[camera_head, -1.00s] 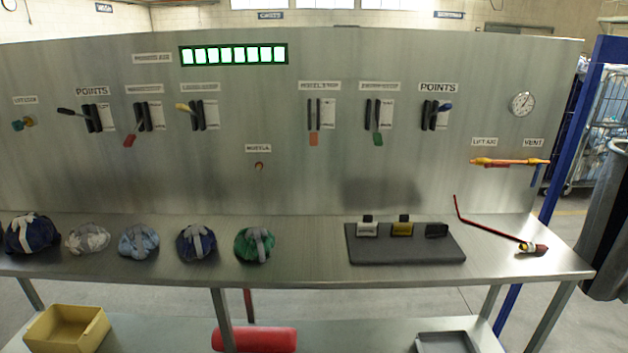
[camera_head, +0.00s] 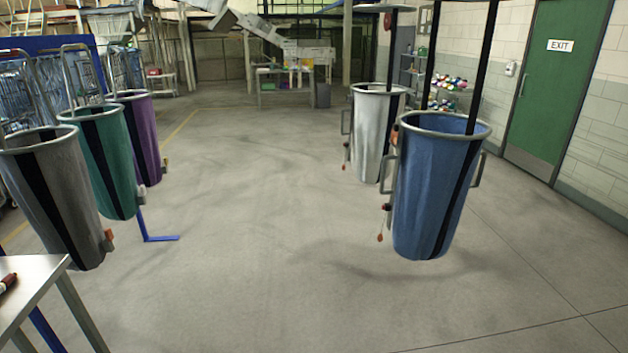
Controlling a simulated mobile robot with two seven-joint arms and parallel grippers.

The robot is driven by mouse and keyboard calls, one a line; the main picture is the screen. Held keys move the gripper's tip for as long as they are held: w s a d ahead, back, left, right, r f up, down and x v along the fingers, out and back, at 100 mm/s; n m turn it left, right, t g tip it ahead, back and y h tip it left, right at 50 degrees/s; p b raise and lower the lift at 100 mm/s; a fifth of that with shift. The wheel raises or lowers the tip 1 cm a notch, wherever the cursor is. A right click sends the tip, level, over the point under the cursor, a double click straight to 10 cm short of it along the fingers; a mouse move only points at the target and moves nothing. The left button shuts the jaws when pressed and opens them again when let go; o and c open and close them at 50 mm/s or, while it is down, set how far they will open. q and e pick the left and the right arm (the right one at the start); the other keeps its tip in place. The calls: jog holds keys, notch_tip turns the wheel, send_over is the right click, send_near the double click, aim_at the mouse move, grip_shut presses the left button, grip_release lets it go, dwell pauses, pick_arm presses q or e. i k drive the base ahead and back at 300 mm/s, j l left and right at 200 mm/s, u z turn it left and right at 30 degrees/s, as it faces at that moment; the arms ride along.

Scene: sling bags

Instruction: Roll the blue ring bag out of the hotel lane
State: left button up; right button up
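The blue ring bag (camera_head: 432,195) hangs by dark straps at the right, clear of the floor. It has a metal ring rim, side handles and a small red-tipped pull on its left side. A white ring bag (camera_head: 372,135) hangs just behind it to the left. Neither of my grippers shows in the head view. What the straps hang from is above the picture.
Grey (camera_head: 50,190), teal (camera_head: 108,165) and purple (camera_head: 143,140) ring bags hang at the left. A steel table corner (camera_head: 35,285) is at lower left. The floor (camera_head: 250,230) between the rows is open. A green exit door (camera_head: 556,85) stands at the right.

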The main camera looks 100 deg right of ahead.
aim_at(437, 157)
jog(key=z, duration=3.8)
jog(key=i+j+z, duration=0.15)
jog(key=i, duration=0.35)
jog(key=i+j+z, duration=0.2)
jog(key=i+j, duration=0.15)
jog(key=i, duration=0.1)
